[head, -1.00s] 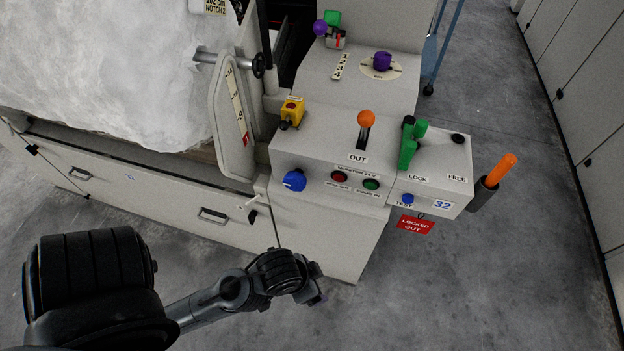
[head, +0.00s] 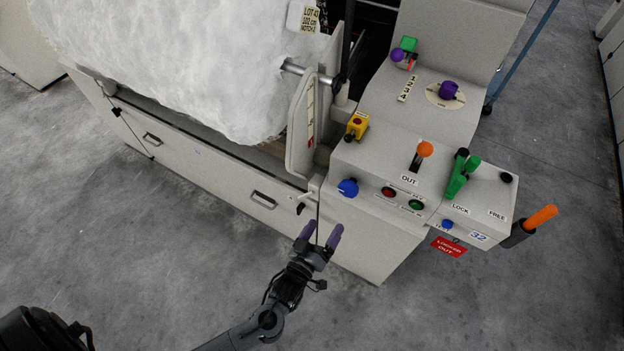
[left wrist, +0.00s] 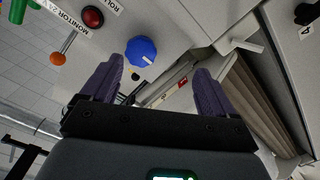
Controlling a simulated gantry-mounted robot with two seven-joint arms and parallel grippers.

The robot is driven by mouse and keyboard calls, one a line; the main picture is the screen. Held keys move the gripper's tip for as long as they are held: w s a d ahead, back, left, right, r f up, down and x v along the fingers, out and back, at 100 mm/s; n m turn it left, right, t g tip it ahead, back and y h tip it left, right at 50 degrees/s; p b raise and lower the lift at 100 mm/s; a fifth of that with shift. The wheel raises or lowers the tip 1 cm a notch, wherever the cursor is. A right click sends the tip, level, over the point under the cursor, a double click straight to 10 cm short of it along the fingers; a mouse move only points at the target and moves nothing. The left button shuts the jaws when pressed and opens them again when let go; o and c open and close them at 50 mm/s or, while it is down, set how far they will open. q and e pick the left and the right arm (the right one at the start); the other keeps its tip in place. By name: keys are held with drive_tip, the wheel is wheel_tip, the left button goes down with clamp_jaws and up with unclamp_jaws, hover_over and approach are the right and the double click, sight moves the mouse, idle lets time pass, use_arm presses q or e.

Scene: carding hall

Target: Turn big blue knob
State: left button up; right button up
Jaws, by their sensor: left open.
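The big blue knob (head: 348,187) sits on the front face of the grey control box, left of a red button and a green button. My left gripper (head: 321,236) is open and empty, below and a little left of the knob in the head view, apart from it. In the left wrist view the blue knob (left wrist: 141,51) shows beyond the two purple fingertips (left wrist: 155,82), nearer the left finger. A smaller blue knob (head: 447,224) sits farther right, by the red tag. My right gripper is not in view.
Near the knob are a red button (head: 389,192), a green button (head: 416,205), a yellow box with a red button (head: 357,125) and an orange-topped lever (head: 424,150). A drawer handle (head: 263,200) sticks out at left. The floor in front is clear.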

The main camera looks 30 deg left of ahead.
sight(346, 192)
use_arm(q)
drive_tip(key=w+r, duration=0.1)
drive_tip(key=w, duration=0.2)
drive_tip(key=w+r, duration=0.1)
drive_tip(key=w, duration=0.3)
drive_tip(key=w+r+b, duration=0.1)
drive_tip(key=w, duration=0.3)
drive_tip(key=shift+r, duration=0.35)
drive_tip(key=shift+w, duration=1)
drive_tip(key=c, duration=1)
drive_tip(key=shift+r+m+p, duration=0.2)
drive_tip(key=shift+m+p, duration=0.1)
drive_tip(key=shift+m, duration=0.2)
